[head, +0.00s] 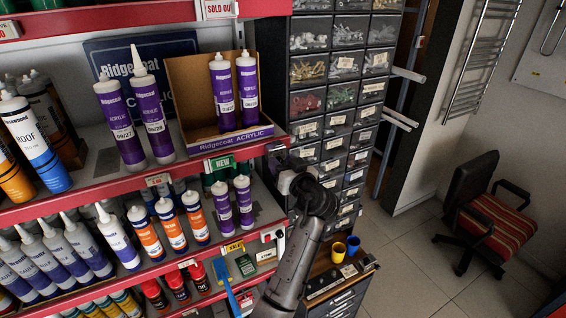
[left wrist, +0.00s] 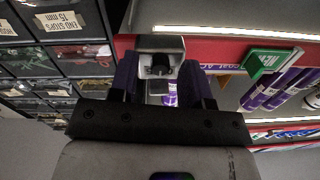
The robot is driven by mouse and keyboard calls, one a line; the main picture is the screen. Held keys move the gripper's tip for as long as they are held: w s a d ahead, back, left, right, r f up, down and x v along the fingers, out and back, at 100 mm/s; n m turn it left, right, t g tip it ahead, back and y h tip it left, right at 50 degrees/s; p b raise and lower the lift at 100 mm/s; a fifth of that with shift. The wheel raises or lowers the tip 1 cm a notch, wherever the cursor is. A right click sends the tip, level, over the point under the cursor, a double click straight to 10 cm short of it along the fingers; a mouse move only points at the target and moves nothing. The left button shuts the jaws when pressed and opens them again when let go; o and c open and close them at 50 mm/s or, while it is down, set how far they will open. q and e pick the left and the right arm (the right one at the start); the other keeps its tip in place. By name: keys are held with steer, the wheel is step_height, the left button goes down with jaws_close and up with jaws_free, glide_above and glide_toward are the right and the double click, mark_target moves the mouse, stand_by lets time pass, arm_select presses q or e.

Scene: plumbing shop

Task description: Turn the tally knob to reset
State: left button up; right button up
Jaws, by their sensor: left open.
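A grey metal housing with a dark round tally knob (left wrist: 160,68) shows in the left wrist view, against the red shelf edge. My left gripper (left wrist: 160,88) is open there, one dark finger on each side of the knob as seen along the gripper. I see no contact, and the remaining distance is hard to judge. In the head view my left gripper (head: 287,180) is at the right end of the red shelving, mostly hidden by its own dark wrist. The knob cannot be made out clearly in the head view. My right gripper is not in view.
Drawers of small parts (head: 340,68) rise behind the gripper. Yellow and blue cups (head: 345,247) stand on a low cabinet. Open floor lies to the right, before a chair (head: 489,214).

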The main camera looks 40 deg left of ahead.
arm_select(q)
jaws_close()
stand_by(0.4)
